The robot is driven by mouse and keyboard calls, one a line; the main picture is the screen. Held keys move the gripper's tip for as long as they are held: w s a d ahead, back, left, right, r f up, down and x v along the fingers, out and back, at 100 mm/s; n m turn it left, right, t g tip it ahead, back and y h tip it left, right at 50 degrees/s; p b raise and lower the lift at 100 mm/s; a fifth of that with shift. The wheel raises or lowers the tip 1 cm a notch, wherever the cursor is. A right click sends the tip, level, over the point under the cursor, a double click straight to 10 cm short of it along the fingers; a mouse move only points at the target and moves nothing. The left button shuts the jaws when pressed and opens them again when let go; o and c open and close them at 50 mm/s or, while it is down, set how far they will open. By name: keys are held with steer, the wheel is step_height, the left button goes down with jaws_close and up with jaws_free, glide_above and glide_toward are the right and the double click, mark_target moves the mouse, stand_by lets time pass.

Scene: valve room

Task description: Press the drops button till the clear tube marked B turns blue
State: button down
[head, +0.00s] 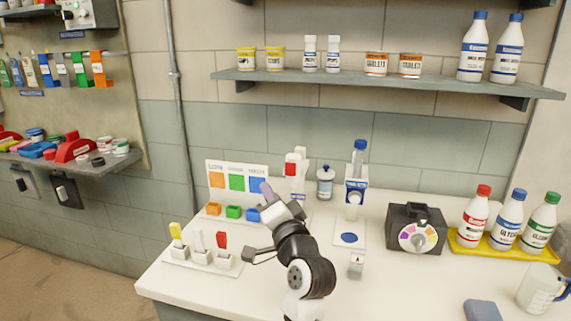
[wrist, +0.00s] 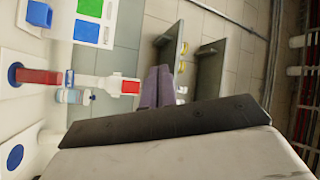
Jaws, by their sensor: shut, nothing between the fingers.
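My gripper (head: 266,190) is at the raised end of my arm over the middle of the white bench. Its lilac fingers (wrist: 158,85) are together and empty. A white dispenser with a red part (head: 290,157) stands just behind them; in the wrist view its red end (wrist: 130,87) is left of the fingertips, apart as far as I can tell. A small clear vessel with a blue label (wrist: 72,96) is beside it. A second dispenser with a blue cap (head: 359,146) stands to the right. I cannot read a B or tell which part is the drops button.
A tag marked A (head: 356,264) stands in front. A dark dial box (head: 417,230) and bottles on a yellow tray (head: 466,242) are right. Small white holders (head: 200,256) are left, below a colour card (head: 236,176). A shelf (head: 380,82) runs above.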

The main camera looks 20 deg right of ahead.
mark_target(291, 175)
steer(key=shift+s+d+f+m, duration=0.1)
steer(key=shift+d+f+m, duration=0.15)
steer(key=shift+d, duration=0.35)
steer(key=shift+s+d+f+m, duration=0.1)
steer(key=shift+d+f+m, duration=0.15)
steer(key=shift+d, duration=0.35)
steer(key=shift+w, duration=0.1)
steer(key=shift+w+d, duration=0.8)
steer(key=shift+w, duration=0.4)
steer(key=shift+w+d, duration=0.85)
steer(key=shift+w, duration=0.4)
steer(key=shift+w+d, duration=0.8)
steer(key=shift+w, duration=0.4)
steer(key=shift+w+d, duration=0.25)
steer(key=shift+w, duration=0.05)
steer(key=shift+w+d+h, duration=0.25)
steer(key=shift+w+h, duration=0.05)
steer(key=shift+w, duration=0.1)
steer(key=shift+s, duration=0.1)
steer(key=shift+s+a, duration=0.5)
steer(key=shift+s, duration=0.15)
